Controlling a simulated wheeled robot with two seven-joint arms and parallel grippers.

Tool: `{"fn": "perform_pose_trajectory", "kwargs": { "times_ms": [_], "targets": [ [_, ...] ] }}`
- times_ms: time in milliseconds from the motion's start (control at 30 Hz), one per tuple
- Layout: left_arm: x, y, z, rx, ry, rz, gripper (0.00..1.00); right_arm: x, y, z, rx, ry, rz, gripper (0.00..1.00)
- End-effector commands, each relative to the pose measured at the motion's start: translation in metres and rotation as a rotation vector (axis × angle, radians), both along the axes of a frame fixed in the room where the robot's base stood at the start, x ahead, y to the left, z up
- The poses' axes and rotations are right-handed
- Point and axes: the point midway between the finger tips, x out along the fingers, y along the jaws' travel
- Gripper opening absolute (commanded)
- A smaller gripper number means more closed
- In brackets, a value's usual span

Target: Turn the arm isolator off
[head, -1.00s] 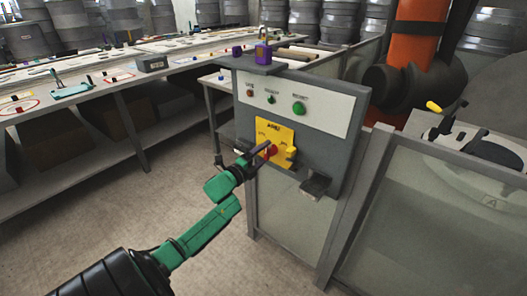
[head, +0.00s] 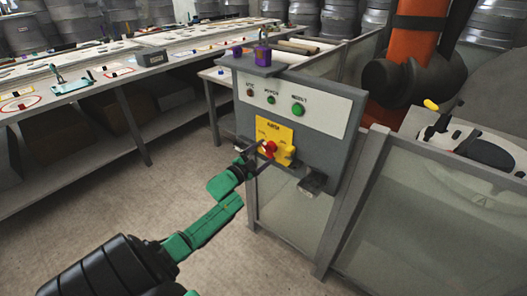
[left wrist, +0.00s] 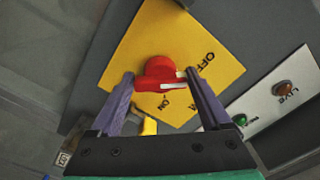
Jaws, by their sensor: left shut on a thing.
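The arm isolator is a red rotary knob (head: 269,148) on a yellow plate (head: 273,133), on the front of a grey control box. In the left wrist view the knob (left wrist: 157,72) shows a white mark on its right side, between the words OFF and ON. I cannot tell exactly which word it points to. My left gripper (head: 262,158) is at the plate. In the left wrist view its two purple-grey fingers (left wrist: 158,80) are on either side of the knob, shut on it. My right gripper is in neither view.
Indicator lights and a green button (head: 298,110) sit on the white panel above. A grey bracket (head: 312,184) juts out below right of the plate. A purple padlock (head: 262,54) is on top.

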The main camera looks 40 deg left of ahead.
Motion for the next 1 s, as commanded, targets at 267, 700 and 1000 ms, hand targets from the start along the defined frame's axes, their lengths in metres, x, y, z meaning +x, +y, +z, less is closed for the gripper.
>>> {"fn": "perform_pose_trajectory", "kwargs": {
  "times_ms": [267, 700, 1000],
  "targets": [
    [-0.0003, -0.0003, -0.0015, -0.068, 0.002, 0.001, 0.25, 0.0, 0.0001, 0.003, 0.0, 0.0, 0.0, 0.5],
    [-0.0003, -0.0005, -0.002, -0.077, 0.001, 0.0, 0.89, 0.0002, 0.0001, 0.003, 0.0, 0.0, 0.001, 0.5],
    [-0.0011, -0.0004, -0.0013, -0.074, 0.0, 0.001, 1.0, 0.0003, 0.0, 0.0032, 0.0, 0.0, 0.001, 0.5]
  ]
}}
